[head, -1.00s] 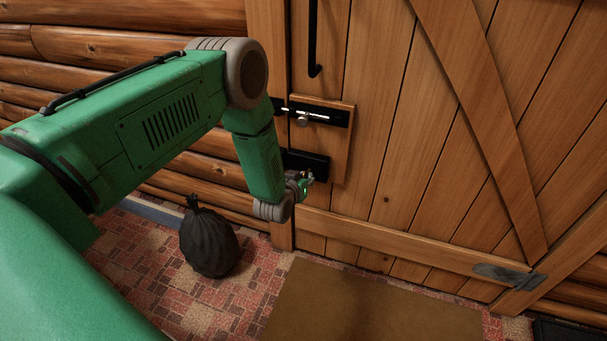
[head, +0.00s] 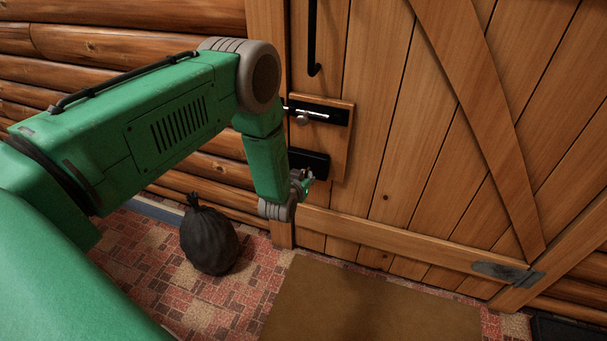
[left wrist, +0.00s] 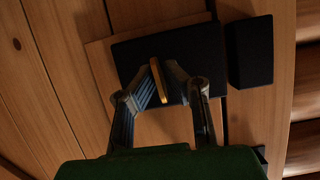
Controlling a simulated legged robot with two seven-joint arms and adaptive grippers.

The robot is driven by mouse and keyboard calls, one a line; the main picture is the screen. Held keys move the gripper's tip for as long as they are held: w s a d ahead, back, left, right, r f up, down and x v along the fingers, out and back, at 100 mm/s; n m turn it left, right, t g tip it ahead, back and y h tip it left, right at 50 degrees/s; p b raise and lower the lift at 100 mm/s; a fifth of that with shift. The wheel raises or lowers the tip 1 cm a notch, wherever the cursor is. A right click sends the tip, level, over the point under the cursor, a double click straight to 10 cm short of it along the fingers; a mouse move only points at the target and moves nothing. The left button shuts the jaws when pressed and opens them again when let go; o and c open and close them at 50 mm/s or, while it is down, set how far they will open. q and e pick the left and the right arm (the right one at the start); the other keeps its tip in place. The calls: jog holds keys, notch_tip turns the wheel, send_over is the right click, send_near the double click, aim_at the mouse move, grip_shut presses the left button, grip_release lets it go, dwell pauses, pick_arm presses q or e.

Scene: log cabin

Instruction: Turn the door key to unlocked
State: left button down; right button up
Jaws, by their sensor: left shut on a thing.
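The wooden door (head: 400,150) is shut in its frame. A black lock box (head: 312,160) is fixed on its wooden backing board, and it also shows large in the left wrist view (left wrist: 205,48). A brass-coloured key (left wrist: 159,82) stands out from the lock box, seen edge-on and slightly tilted. My left gripper (head: 307,178) is at the lock box's lower edge. In the left wrist view its two fingers (left wrist: 160,85) are shut on the key, one on each side. The keyhole is hidden. My right gripper is not in view.
A bolt (head: 320,113) with a round knob sits above the lock box. A black handle bar (head: 313,40) is higher up. A black bag (head: 208,240) stands on the patterned floor, left of a brown mat (head: 370,305).

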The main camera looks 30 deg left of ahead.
pick_arm(q)
jog(key=shift+w+a+r, duration=0.1)
jog(key=shift+w+r, duration=0.05)
jog(key=shift+r, duration=0.05)
jog(key=c, duration=1.7)
grip_release()
jog(key=shift+c, duration=0.2)
jog(key=shift+f, duration=0.1)
jog(key=shift+s, duration=0.4)
jog(key=shift+v, duration=6.6)
jog(key=shift+n, duration=0.3)
jog(key=b+x, duration=0.4)
jog(key=x, duration=0.9)
jog(key=shift+w, duration=0.4)
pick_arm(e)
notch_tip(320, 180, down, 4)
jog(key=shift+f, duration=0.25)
